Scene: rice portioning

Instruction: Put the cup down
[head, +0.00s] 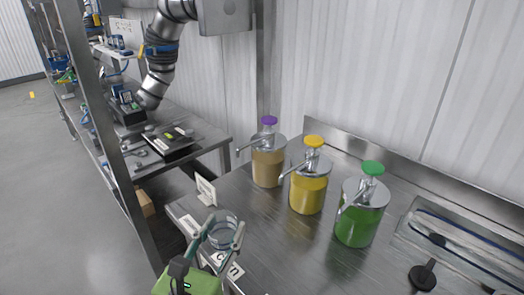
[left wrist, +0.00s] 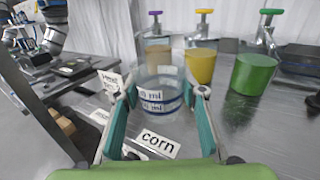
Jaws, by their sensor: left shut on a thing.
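A clear cup (head: 223,230) with blue markings stands upright near the front left corner of the metal table (head: 276,236). It also shows in the left wrist view (left wrist: 160,94), with "ml" markings on its side. My left gripper (head: 223,240) is shut on the cup, with one green finger on each side. A white "corn" card (left wrist: 158,143) lies on the table just in front of the cup. I cannot tell whether the cup's base touches the table. My right gripper is in neither view.
Pump dispensers stand behind: tan with a purple top (head: 268,160), yellow (head: 309,184) and green (head: 361,212). A small white card (head: 206,190) stands left of the cup. A metal tray (head: 462,240) lies at right. The table between is clear.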

